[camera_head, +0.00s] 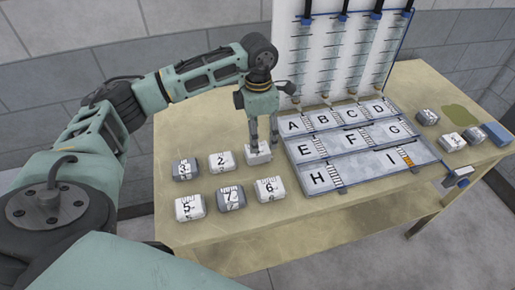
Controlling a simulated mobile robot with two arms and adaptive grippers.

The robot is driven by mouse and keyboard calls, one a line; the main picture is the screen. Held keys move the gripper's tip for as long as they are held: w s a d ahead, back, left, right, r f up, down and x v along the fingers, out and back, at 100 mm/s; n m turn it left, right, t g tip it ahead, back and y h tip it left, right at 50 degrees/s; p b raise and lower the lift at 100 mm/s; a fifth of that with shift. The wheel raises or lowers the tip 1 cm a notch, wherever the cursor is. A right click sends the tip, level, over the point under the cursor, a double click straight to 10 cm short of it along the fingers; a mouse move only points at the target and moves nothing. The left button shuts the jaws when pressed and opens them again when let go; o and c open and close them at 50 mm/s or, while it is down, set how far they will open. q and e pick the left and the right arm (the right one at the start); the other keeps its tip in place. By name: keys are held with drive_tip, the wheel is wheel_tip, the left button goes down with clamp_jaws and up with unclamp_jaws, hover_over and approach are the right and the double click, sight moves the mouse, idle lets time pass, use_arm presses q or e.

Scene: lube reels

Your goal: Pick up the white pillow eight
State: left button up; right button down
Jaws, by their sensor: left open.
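My left gripper (263,147) points down with its fingers open at a white pillow (257,156) on the table. The fingers partly cover this pillow, and I cannot read its number or tell whether they touch it. The other pillows on the left are a grey three (185,170), white two (221,162), white five (189,207), grey seven (231,198) and white six (270,190). I cannot make out an eight on any pillow. My right gripper is out of view.
A lettered tray (345,176) stands right of the gripper, before an upright white panel (340,55). Small blocks (452,142) and a blue block (497,134) lie at the table's right end. The table's (232,242) front left strip is bare.

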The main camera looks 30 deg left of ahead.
use_arm(q)
drive_tip(key=shift+s+a+f, duration=0.15)
drive_tip(key=shift+f, duration=0.2)
wheel_tip(320, 180, down, 6)
drive_tip(key=p, duration=0.3)
drive_tip(key=shift+s+r, duration=0.1)
drive_tip(key=shift+r, duration=0.15)
drive_tip(key=shift+f, duration=0.6)
drive_tip(key=c, duration=1.2)
